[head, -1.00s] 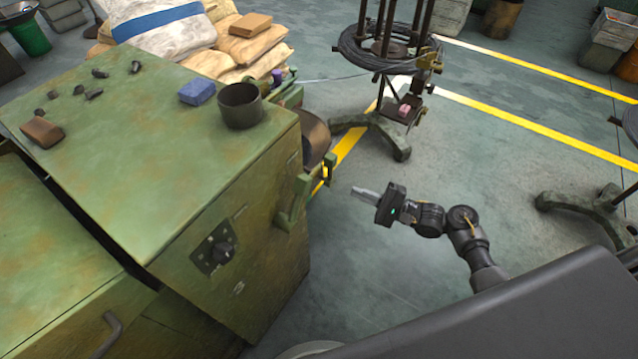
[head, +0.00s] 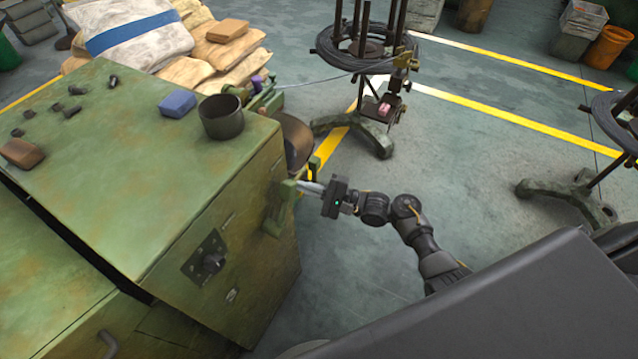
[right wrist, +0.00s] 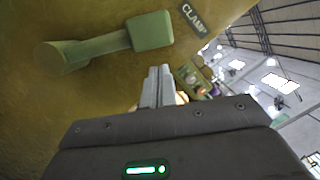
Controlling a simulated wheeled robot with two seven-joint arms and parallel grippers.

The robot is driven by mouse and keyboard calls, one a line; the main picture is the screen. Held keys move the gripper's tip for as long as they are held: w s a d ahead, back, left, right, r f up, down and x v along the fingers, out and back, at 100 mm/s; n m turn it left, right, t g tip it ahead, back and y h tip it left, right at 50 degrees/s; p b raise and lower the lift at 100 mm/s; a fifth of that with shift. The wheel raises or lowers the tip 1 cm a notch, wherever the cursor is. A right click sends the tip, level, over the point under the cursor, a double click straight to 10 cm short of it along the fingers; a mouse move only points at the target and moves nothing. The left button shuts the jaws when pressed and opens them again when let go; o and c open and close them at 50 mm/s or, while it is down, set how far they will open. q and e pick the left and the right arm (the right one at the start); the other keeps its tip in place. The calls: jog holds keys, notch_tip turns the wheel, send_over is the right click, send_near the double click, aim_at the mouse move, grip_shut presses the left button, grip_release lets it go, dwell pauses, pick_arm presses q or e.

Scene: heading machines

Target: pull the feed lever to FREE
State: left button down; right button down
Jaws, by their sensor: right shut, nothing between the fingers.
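The green feed lever (head: 283,203) is on the right side face of the green machine in the head view. In the right wrist view the lever (right wrist: 100,47) runs from a round hub at the left to a blocky handle end at the right. A dark plate reading CLAMP (right wrist: 192,19) is beside that handle end. My right gripper (head: 301,186) is shut and empty, its fingertips close to the lever in the head view. In the right wrist view the fingertips (right wrist: 158,72) are just below the handle end; I cannot tell whether they touch. My left gripper is not in view.
The green machine (head: 150,215) fills the left, with a dark cup (head: 221,118) and a blue block (head: 177,103) on top. A wheel (head: 297,145) is just behind the lever. A wire-coil stand (head: 372,130) is farther back.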

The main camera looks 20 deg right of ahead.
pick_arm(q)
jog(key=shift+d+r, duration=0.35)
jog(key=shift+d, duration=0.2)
pick_arm(e)
jog(key=shift+s+a+r, duration=0.35)
jog(key=shift+s+a, duration=0.1)
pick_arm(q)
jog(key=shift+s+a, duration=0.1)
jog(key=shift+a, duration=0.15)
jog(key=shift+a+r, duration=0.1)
pick_arm(e)
jog(key=shift+r, duration=0.1)
